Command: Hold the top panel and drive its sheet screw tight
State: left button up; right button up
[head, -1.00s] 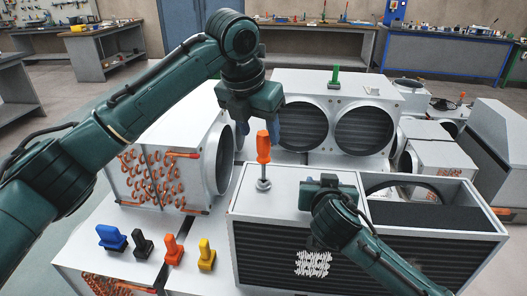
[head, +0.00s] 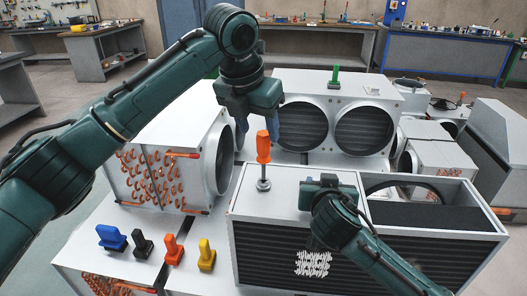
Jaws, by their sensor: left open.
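The top panel (head: 285,197) is the white lid over the left part of the front unit with the dark grille. An orange-handled screwdriver (head: 263,148) stands upright on the panel, its foot on a round grey piece (head: 263,184); the sheet screw itself cannot be made out. My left gripper (head: 260,133) is open above and around the top of the orange handle, fingers pointing down; I cannot tell whether they touch it. My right gripper (head: 318,186) is at the right part of the panel, low against it; its fingers are mostly hidden by its own body.
Several coloured clamp-like tools, among them a blue one (head: 111,238) and a yellow one (head: 207,254), stand on the white surface at front left. A coil unit (head: 160,175) stands left and a two-fan unit (head: 335,120) behind. The front unit's right part is open on top.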

jog(key=o, duration=0.9)
jog(key=shift+c, duration=0.2)
jog(key=shift+o, duration=0.6)
jog(key=o, duration=0.5)
